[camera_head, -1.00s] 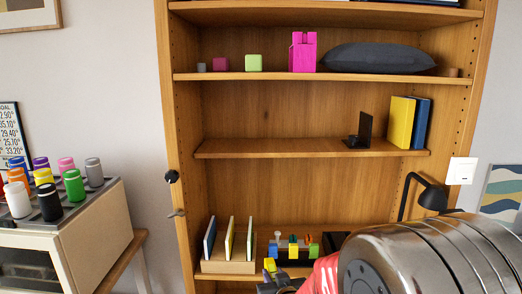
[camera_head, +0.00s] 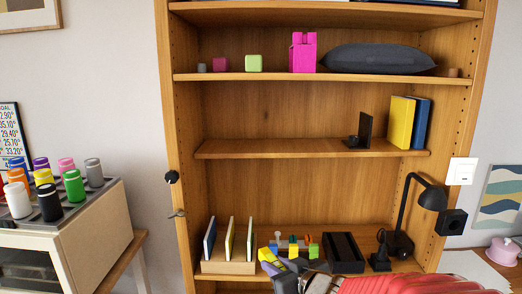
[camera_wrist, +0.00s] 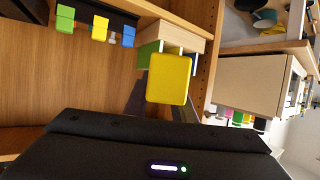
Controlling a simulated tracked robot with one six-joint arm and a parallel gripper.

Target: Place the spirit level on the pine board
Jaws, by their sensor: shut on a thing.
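A yellow block-like thing, which I take to be the spirit level (camera_wrist: 169,79), is held in front of my wrist camera. It also shows in the head view (camera_head: 265,254), low in front of the bookcase. My gripper (camera_head: 273,267) is shut on it, and its dark fingers are partly hidden in the wrist view. Only one end of the held thing faces the wrist camera, so its length is hidden. I cannot pick out a pine board with certainty in either view.
A light wooden rack (camera_head: 229,266) with upright thin panels stands on the lowest shelf, close to the held thing. Small coloured blocks (camera_head: 293,250), a black tray (camera_head: 343,252) and a black lamp (camera_head: 433,198) are to its right. The middle shelf (camera_head: 265,149) is mostly bare.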

